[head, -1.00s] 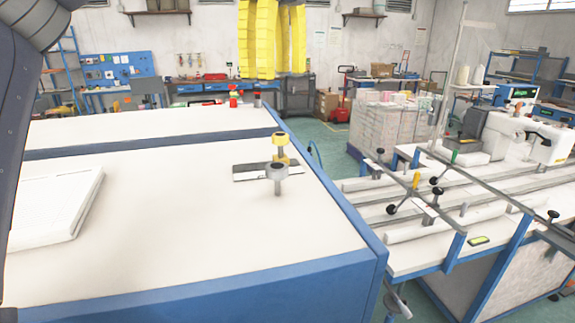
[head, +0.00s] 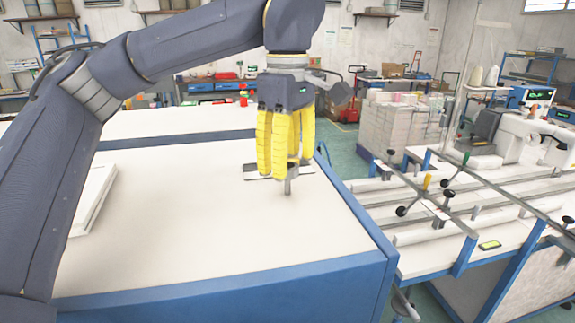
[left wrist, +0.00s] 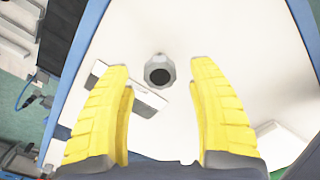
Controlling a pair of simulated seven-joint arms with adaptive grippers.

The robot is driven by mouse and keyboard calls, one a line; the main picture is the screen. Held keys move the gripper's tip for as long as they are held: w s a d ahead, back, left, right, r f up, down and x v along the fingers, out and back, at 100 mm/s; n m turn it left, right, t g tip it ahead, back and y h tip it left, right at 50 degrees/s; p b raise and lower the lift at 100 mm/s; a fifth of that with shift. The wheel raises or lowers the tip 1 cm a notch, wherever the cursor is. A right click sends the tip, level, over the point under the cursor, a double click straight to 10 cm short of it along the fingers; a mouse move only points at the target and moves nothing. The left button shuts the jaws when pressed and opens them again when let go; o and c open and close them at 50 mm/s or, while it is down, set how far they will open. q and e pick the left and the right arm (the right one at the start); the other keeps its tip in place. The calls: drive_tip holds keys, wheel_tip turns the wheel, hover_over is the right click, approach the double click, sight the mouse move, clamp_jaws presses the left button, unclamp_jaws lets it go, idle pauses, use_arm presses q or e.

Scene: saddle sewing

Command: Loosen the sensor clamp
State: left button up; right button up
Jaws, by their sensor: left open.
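In the left wrist view a grey faceted knob (left wrist: 160,72) with a dark round centre lies between the fingertips. A flat grey plate (head: 258,172) lies behind the post and also shows in the left wrist view (left wrist: 150,101). My left gripper (head: 279,174) is open, pointing down over the knob, with a gap on each side in the left wrist view. My right gripper is not in view.
A white slab (head: 92,198) lies at the left of the table, partly behind my left arm. The blue table edge (head: 345,200) is just right of the post. A sewing station with rails and levers (head: 440,200) stands further right. The front tabletop is clear.

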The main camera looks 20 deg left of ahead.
use_arm(q)
drive_tip(key=shift+f, duration=0.7)
clamp_jaws()
drive_tip(key=shift+n, duration=0.3)
